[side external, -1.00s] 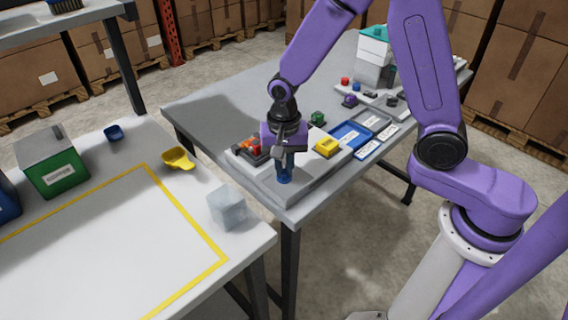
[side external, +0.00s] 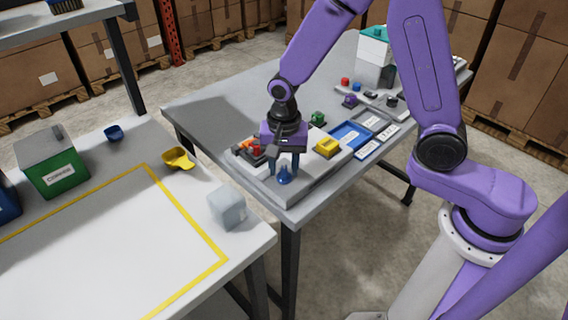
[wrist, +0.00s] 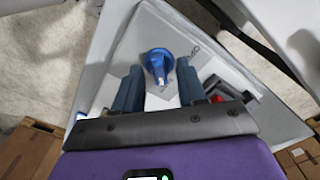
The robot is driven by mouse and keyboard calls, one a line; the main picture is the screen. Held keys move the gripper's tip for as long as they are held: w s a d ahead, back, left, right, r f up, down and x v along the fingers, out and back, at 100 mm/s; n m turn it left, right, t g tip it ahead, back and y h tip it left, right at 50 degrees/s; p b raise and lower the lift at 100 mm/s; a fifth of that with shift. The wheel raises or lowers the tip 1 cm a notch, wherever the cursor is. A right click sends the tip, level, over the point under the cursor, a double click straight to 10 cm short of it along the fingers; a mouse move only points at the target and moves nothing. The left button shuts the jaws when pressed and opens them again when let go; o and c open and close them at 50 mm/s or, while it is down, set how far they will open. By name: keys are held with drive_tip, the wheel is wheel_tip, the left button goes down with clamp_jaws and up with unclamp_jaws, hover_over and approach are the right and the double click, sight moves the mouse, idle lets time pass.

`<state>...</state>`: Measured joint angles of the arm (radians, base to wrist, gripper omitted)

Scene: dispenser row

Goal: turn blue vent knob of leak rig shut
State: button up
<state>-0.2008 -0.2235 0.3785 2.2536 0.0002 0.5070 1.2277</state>
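The blue vent knob (side external: 284,177) stands on the near corner of the grey leak rig plate (side external: 316,180). In the wrist view the knob (wrist: 158,63) shows a raised ridge and a small white mark on its near side. My gripper (side external: 284,167) points down over it, with one finger on each side of the knob. In the wrist view the gripper (wrist: 160,72) is open, with visible gaps between both fingers and the knob. Whether the fingertips reach down beside the knob's ridge is hard to tell.
On the plate are a red part (side external: 256,149) in a dark bracket and a yellow block (side external: 327,147). A green knob (side external: 318,118) and blue tray (side external: 352,135) lie behind. The left table holds a pale cube (side external: 227,207) and yellow scoop (side external: 179,159).

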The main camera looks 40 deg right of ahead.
sight(289, 177)
wheel_tip(289, 177, up, 17)
drive_tip(key=shift+r, duration=0.2)
idle(0.6)
drive_tip(key=s+d+f+n, duration=0.3)
drive_tip(key=s+d+n, duration=0.1)
drive_tip(key=s+n, duration=0.7)
drive_tip(key=s+d+f+n, duration=0.3)
drive_tip(key=s+d+n, duration=0.2)
drive_tip(key=s+n, duration=0.5)
drive_tip(key=shift+s+f+n, duration=0.2)
drive_tip(key=shift+s+n, duration=0.2)
drive_tip(key=shift+s, duration=0.6)
drive_tip(key=shift+d, duration=0.1)
drive_tip(key=shift+c, duration=0.3)
